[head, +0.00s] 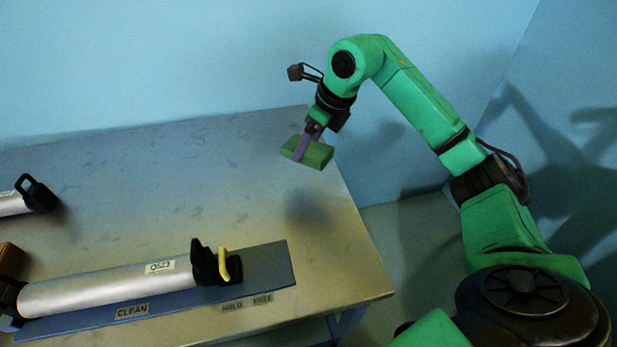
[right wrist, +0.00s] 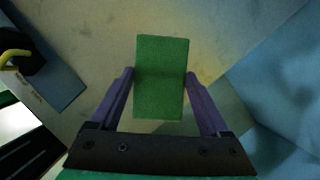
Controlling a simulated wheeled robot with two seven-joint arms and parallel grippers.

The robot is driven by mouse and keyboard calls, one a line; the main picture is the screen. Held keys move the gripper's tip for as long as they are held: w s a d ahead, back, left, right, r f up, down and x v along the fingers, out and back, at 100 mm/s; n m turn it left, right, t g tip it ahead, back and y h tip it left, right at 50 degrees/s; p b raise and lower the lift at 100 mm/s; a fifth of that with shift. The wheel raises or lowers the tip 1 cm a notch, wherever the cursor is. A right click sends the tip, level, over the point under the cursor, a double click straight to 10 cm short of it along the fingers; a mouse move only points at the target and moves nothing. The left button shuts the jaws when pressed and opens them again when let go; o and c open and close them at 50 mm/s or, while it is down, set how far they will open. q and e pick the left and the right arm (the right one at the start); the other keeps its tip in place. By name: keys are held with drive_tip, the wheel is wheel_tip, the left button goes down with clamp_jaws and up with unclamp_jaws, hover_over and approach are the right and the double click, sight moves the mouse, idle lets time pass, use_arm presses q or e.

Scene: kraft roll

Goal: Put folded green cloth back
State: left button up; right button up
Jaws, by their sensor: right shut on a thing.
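The folded green cloth (head: 314,154) is a small flat block held above the table's right end in the head view. It also shows in the right wrist view (right wrist: 159,77), between two purple fingers. My right gripper (head: 303,147) is shut on the cloth, with a finger against its side. In the right wrist view the right gripper (right wrist: 160,88) has one finger on each side of the cloth. The cloth is clear of the table and its shadow falls on the top below. My left gripper is not in view.
A silver roll (head: 110,287) with black end holders and a yellow lever (head: 232,266) lies on a blue mat (head: 265,262) labelled CLEAN. Another roll end (head: 14,203) is at the left. The table's (head: 180,170) middle and back are clear; its right edge is near the cloth.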

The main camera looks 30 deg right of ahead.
sight(324, 153)
wheel_tip(324, 153, down, 10)
drive_tip(key=shift+f, duration=0.1)
drive_tip(key=o, duration=1.3)
drive_tip(key=v, duration=1.2)
